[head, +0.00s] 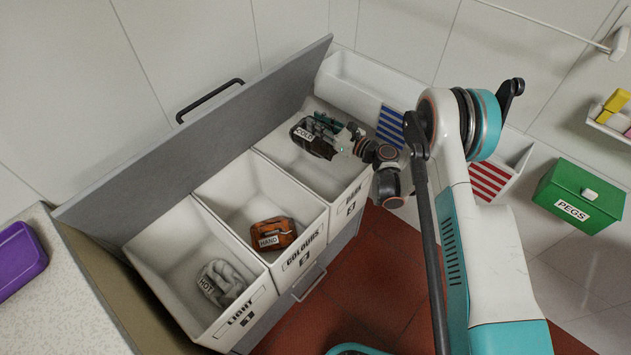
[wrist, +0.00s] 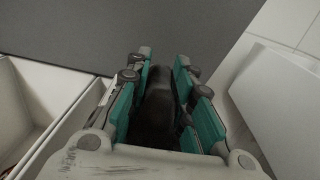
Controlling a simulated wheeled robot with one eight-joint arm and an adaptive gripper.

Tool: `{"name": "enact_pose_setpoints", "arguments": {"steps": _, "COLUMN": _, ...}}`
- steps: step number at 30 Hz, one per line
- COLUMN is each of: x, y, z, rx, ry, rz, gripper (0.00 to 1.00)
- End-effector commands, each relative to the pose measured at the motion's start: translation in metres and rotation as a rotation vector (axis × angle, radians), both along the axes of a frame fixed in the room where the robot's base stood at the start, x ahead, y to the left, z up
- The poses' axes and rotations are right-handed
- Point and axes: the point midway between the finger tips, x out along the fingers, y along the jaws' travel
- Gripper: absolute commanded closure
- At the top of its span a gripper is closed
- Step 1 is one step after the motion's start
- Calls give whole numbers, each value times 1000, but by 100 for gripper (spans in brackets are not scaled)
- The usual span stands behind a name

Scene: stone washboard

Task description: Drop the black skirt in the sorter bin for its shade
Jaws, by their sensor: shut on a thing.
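My gripper (head: 326,127) is shut on the black skirt (head: 316,147), a dark folded bundle with a white tag reading COLD. They are over the dark bin (head: 337,188), the rightmost of the sorter's white compartments, and appear above its floor. In the wrist view the skirt (wrist: 160,108) sits between the teal finger pads. The colours bin (head: 225,186), in the middle, holds an orange garment (head: 273,234) tagged HAND. The light bin (head: 168,240), at left, holds a pale garment (head: 222,282) tagged HOT.
A raised grey lid (head: 220,130) with a black handle stands behind the bins. White bins with a blue-striped panel (head: 391,126) and a red-striped panel (head: 488,181) are to the right. A green PEGS box (head: 580,195) is further right; a purple box (head: 20,262) is at left.

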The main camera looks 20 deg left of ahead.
Motion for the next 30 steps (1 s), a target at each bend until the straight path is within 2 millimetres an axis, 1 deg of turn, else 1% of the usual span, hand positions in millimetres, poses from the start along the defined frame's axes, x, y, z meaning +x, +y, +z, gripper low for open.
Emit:
{"name": "enact_pose_setpoints", "arguments": {"steps": 1, "x": 0, "y": 0, "z": -8, "rx": 0, "ry": 0, "rz": 0, "gripper": 100}}
{"name": "enact_pose_setpoints", "arguments": {"steps": 6, "x": 0, "y": 0, "z": -22, "rx": 0, "ry": 0, "rz": 0, "gripper": 100}}
{"name": "enact_pose_setpoints", "arguments": {"steps": 15, "x": 0, "y": 0, "z": -25, "rx": 0, "ry": 0, "rz": -1, "gripper": 100}}
{"name": "enact_pose_setpoints", "arguments": {"steps": 16, "x": 0, "y": 0, "z": -25, "rx": 0, "ry": 0, "rz": -1, "gripper": 76}}
{"name": "enact_pose_setpoints", "arguments": {"steps": 17, "x": 0, "y": 0, "z": -25, "rx": 0, "ry": 0, "rz": -1, "gripper": 70}}
{"name": "enact_pose_setpoints", "arguments": {"steps": 18, "x": 0, "y": 0, "z": -25, "rx": 0, "ry": 0, "rz": -1, "gripper": 61}}
{"name": "enact_pose_setpoints", "arguments": {"steps": 19, "x": 0, "y": 0, "z": -25, "rx": 0, "ry": 0, "rz": -1, "gripper": 55}}
{"name": "enact_pose_setpoints", "arguments": {"steps": 30, "x": 0, "y": -3, "z": -25, "rx": 0, "ry": 0, "rz": -1, "gripper": 55}}
